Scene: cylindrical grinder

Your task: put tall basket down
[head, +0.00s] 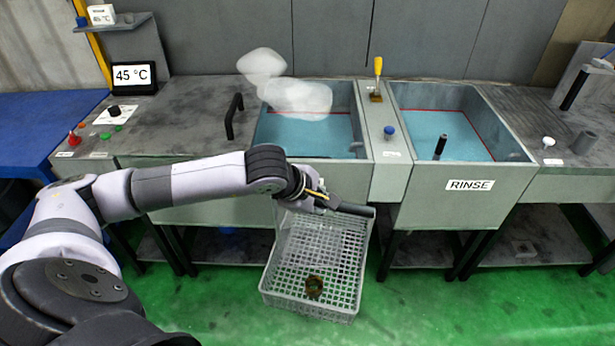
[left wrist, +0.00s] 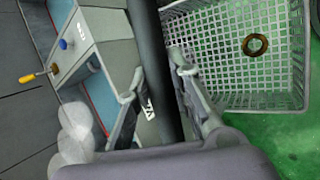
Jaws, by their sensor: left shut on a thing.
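The tall basket (head: 318,262) is a light grey mesh crate with a brownish ring-shaped part (head: 314,287) on its floor. It hangs in front of the left tank, above the green floor. My left gripper (head: 335,204) is shut on the dark bar handle (head: 352,209) at the basket's top. The left wrist view shows the gripper fingers (left wrist: 155,95) on either side of the dark bar, with the basket (left wrist: 232,55) and the ring (left wrist: 256,44) to the right. My right gripper is not in view.
The left tank (head: 305,134) holds blue liquid, with white vapour (head: 293,94) above it. The RINSE tank (head: 455,138) stands to its right, with a black handle (head: 440,147) inside. A grey worktop (head: 190,110) lies left, a blue table (head: 40,125) farther left. Green floor (head: 430,305) is clear in front.

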